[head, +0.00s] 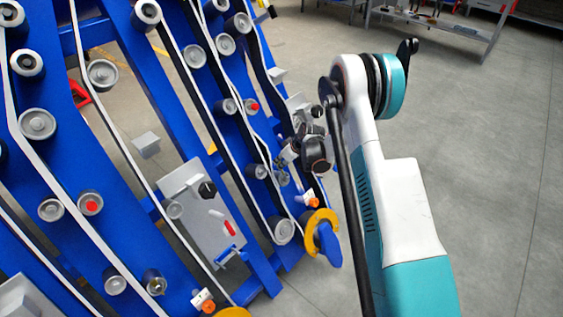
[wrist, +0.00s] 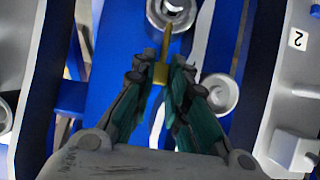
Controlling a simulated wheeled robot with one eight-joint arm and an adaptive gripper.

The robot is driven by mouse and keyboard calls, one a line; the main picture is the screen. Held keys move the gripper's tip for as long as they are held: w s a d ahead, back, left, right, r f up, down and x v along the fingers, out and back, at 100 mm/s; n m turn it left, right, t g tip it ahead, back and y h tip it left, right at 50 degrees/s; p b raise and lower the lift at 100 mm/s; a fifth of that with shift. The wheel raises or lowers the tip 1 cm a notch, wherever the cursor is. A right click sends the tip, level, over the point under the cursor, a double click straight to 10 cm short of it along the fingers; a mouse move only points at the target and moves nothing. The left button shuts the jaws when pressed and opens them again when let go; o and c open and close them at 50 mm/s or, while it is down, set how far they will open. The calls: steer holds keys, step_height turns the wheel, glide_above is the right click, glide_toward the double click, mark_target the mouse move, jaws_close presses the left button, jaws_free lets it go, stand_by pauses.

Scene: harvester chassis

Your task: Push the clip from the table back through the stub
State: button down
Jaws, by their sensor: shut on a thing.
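In the wrist view my gripper (wrist: 161,72) is shut on a small brass-coloured clip (wrist: 160,75). The clip's thin straight end points up in the picture, away from my gripper. Its tip overlaps the lower edge of a round grey metal stub (wrist: 171,12) on the blue chassis. I cannot tell whether the tip is inside the stub or only in front of it. The stub is cut by the top edge of the view. In the head view my gripper (head: 290,155) is at the right part of the chassis, small and partly hidden; the clip cannot be made out there.
The blue chassis (head: 130,190) carries several grey rollers and white belts. A yellow-rimmed blue wheel (head: 322,238) is below my gripper. Another grey roller (wrist: 219,93) is close to the right finger. A grey workbench (head: 440,22) stands far back; the floor at right is clear.

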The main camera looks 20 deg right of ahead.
mark_target(284, 174)
steer(key=shift+f, duration=0.1)
steer(key=shift+s+d+f, duration=0.25)
steer(key=shift+s+f, duration=0.15)
steer(key=shift+f, duration=0.35)
steer(key=shift+s+d+f, duration=0.25)
steer(key=shift+s+f, duration=0.1)
steer(key=shift+f, duration=0.35)
steer(key=shift+s+d+f, duration=0.25)
steer(key=shift+s+f, duration=0.15)
steer(key=shift+f, duration=0.35)
steer(key=c, duration=1.5)
jaws_free()
steer(key=shift+r, duration=0.15)
steer(key=v, duration=1.1)
steer(key=shift+s+r, duration=0.15)
steer(key=shift+r, duration=0.2)
